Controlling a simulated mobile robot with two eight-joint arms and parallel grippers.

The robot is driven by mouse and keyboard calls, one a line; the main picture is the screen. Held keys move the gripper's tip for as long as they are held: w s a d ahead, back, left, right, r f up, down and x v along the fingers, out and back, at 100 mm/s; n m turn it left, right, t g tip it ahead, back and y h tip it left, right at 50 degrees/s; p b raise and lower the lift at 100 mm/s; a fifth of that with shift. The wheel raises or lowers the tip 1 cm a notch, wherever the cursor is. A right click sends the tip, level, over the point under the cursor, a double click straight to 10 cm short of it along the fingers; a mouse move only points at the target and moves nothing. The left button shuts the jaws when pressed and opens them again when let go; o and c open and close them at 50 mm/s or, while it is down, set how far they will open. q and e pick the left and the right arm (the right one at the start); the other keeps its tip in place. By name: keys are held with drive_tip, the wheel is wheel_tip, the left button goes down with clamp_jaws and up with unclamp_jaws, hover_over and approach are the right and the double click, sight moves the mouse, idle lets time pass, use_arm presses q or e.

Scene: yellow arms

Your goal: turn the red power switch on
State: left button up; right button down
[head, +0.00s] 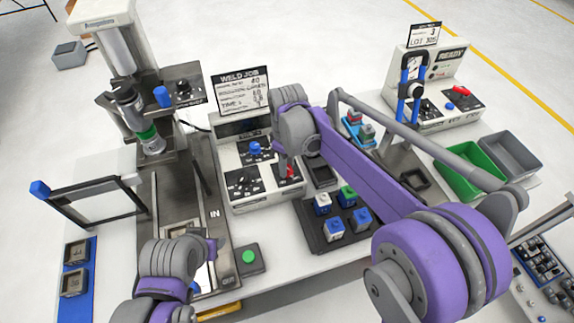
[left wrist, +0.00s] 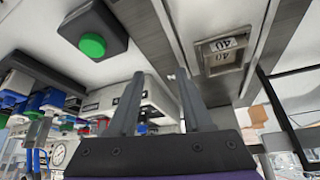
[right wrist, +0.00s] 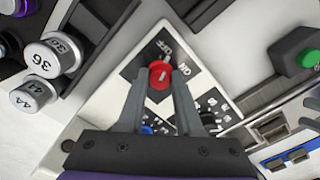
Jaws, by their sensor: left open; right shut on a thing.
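The red power switch (right wrist: 159,76) is a round red knob on a black plate marked OFF and ON, on the white weld control box (head: 262,196). In the head view a little red of the switch (head: 291,172) shows beside my right gripper (head: 283,167). In the right wrist view my right gripper (right wrist: 158,80) has one finger on each side of the knob and is shut on it. I cannot tell surely which mark the knob points to. My left gripper (left wrist: 156,85) is open and empty, above the front of the bench by the press.
A green button (head: 249,257) on a dark box sits near the front edge. A dark tray (head: 318,239) of several capped blocks stands right of the control box. The press (head: 184,167) stands to its left. Green (head: 466,183) and grey bins are at far right.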

use_arm(q)
drive_tip(key=shift+s+f+b, duration=0.3)
drive_tip(key=shift+f+b, duration=0.15)
drive_tip(key=shift+f, duration=0.3)
use_arm(e)
drive_tip(key=m, duration=0.6)
use_arm(q)
drive_tip(key=shift+s+f, duration=0.1)
drive_tip(key=shift+f, duration=0.15)
use_arm(e)
drive_tip(key=m, duration=0.4)
use_arm(q)
drive_tip(key=shift+f+b, duration=0.15)
drive_tip(key=shift+b, duration=0.15)
use_arm(e)
drive_tip(key=shift+m, duration=1.8)
drive_tip(key=c, duration=0.6)
unclamp_jaws()
drive_tip(key=shift+r, duration=0.1)
use_arm(q)
drive_tip(key=shift+r+p, duration=0.3)
drive_tip(key=shift+r, duration=0.15)
use_arm(e)
wheel_tip(320, 180, up, 11)
drive_tip(key=shift+f, duration=0.15)
